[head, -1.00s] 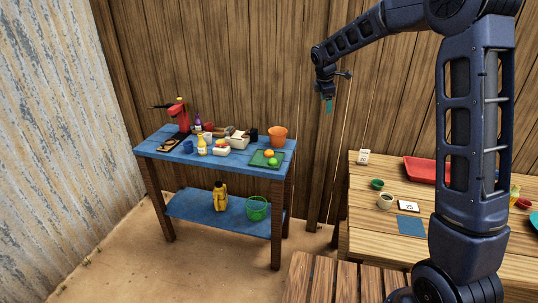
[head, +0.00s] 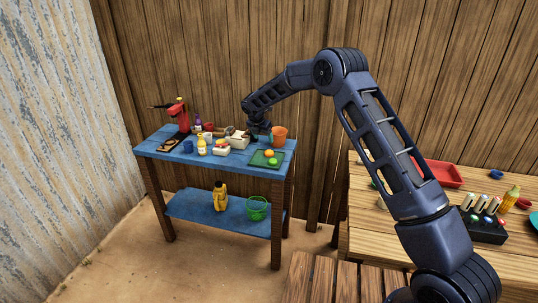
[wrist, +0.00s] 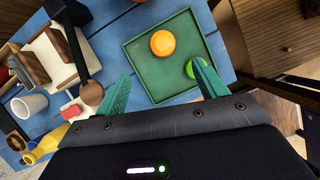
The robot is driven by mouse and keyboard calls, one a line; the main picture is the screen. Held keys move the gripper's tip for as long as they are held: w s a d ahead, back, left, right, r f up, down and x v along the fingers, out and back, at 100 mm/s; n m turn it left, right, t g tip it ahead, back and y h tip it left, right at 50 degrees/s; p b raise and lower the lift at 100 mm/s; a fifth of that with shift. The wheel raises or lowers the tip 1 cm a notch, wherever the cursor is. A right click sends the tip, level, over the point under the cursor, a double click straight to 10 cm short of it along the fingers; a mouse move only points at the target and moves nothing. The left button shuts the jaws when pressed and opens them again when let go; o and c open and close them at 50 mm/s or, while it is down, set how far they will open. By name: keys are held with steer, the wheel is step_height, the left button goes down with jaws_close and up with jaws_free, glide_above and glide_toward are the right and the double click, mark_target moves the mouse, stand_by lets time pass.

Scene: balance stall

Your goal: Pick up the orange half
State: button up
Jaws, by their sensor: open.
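The orange half (wrist: 163,43) lies on the green tray (wrist: 146,82) beside a green fruit (wrist: 191,69). In the head view the orange half (head: 269,153) is small, on the tray (head: 257,159) at the right end of the blue table. My gripper (wrist: 159,85) is open and empty, its two teal fingers spread over the tray. The orange half shows beyond the fingertips, not between them. The right finger partly covers the green fruit. In the head view my gripper's fingers are too small to make out.
A dark long-handled tool (wrist: 84,50) lies left of the tray in the wrist view. A second wooden table stands right.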

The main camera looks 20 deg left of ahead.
glide_above(268, 151)
steer(key=s+a, duration=0.1)
steer(key=s, duration=0.1)
step_height(268, 151, down, 5)
steer(key=shift+f, duration=0.1)
steer(key=shift+d+x, duration=0.15)
steer(key=shift+x, duration=1.15)
steer(key=shift+d+x, duration=0.15)
steer(key=shift+x, duration=1.2)
steer(key=shift+s, duration=0.1)
steer(key=c, duration=1.1)
steer(key=shift+o, duration=0.2)
